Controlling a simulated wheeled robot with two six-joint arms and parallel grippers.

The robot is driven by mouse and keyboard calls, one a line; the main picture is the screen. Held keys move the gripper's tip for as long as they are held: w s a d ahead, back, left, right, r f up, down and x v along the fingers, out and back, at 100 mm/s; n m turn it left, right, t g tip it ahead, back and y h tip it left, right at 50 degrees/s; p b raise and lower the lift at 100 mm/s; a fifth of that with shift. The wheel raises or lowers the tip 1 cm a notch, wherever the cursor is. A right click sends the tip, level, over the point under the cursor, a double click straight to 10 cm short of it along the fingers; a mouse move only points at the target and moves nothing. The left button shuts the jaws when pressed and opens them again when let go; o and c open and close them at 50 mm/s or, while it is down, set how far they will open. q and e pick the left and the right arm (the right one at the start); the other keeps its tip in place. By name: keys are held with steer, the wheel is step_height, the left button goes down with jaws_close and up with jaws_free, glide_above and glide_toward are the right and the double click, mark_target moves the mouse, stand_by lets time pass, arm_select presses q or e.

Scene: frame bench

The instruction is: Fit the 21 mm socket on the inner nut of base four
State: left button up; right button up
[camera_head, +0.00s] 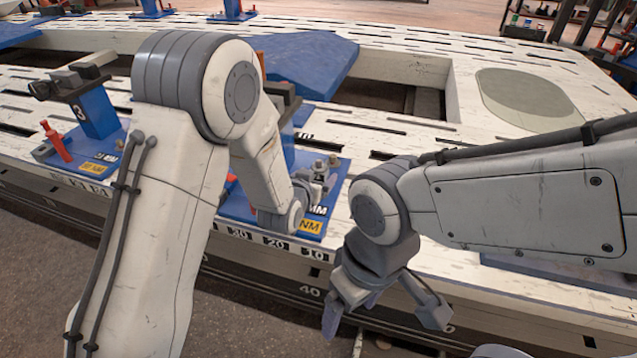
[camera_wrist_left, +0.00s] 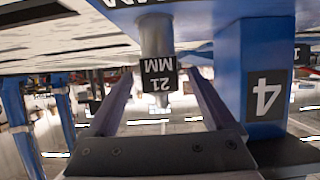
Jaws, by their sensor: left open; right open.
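In the left wrist view, which is upside down, a grey cylinder with a black 21 MM label (camera_wrist_left: 158,35) stands against the blue plate of base four (camera_wrist_left: 125,10). It looks like the 21 mm socket. Beside it is the blue post marked 4 (camera_wrist_left: 262,75). My left gripper (camera_wrist_left: 160,90) is open, its fingers on either side of the labelled end. In the head view my left gripper (camera_head: 315,180) is over base four (camera_head: 338,178), mostly hidden by its arm. I cannot make out the inner nut. My right gripper (camera_head: 385,310) is open and empty at the bench's front edge.
Base three (camera_head: 98,112), a blue post with a red-handled piece (camera_head: 57,142), stands at the left on the slotted white bench (camera_head: 400,130). A blue angled block (camera_head: 305,62) lies behind my left arm. A grey-green oval patch (camera_head: 528,98) at the right is clear.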

arm_select(q)
steer(key=shift+x, duration=1.2)
jaws_close()
